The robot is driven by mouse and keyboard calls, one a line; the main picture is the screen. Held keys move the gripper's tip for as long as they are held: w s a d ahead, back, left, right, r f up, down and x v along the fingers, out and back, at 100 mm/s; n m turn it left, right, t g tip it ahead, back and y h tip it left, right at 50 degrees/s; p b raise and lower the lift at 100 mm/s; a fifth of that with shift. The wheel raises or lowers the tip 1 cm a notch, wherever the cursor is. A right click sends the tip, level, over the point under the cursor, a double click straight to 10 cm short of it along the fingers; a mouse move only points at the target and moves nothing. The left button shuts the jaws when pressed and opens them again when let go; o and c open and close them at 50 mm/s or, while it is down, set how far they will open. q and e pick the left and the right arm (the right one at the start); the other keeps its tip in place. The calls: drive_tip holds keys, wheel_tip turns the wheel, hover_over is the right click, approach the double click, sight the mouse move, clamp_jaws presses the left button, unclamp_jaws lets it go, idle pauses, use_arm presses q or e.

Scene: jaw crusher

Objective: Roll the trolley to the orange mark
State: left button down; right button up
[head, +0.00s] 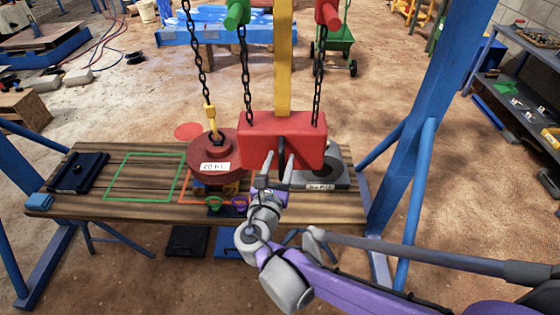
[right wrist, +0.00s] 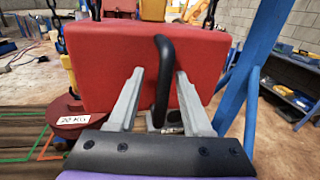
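A red block with a black handle (head: 262,130), apparently the trolley, hangs at a yellow upright bar above the bench; it also fills the right wrist view (right wrist: 115,65). My right gripper (right wrist: 160,85) is open, with one finger on each side of the handle and gaps between. A round red weight labelled 20 KG (head: 208,150) hangs on a chain and yellow hook just left of the block. An orange outline (head: 190,201) on the bench is partly hidden by the weight. My left gripper is out of view.
The wooden bench (head: 85,203) also bears a green outline (head: 145,199), a dark tray (head: 80,172) at left and a grey plate (head: 335,165) at right. Blue frame legs (head: 440,90) stand at both sides. A green and a red handle (head: 237,13) hang above with chains.

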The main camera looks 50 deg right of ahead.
drive_tip(key=shift+s, duration=0.1)
drive_tip(key=v, duration=1)
drive_tip(key=shift+s+a, duration=0.15)
drive_tip(key=shift+a, duration=0.15)
wheel_tip(320, 180, down, 12)
drive_tip(key=s+a+m+g+y, duration=0.2)
drive_tip(key=m+g+y, duration=0.2)
drive_tip(key=m+y, duration=0.55)
drive_tip(key=a+f+m+y+p, duration=0.1)
drive_tip(key=a+m+y, duration=0.5)
drive_tip(key=a+m, duration=0.5)
drive_tip(key=m, duration=0.3)
drive_tip(key=shift+w+f+t, duration=0.2)
drive_tip(key=shift+f+t, duration=0.1)
drive_tip(key=shift+f, duration=0.05)
drive_tip(key=shift+d+m, duration=0.15)
drive_tip(key=shift+m, duration=0.1)
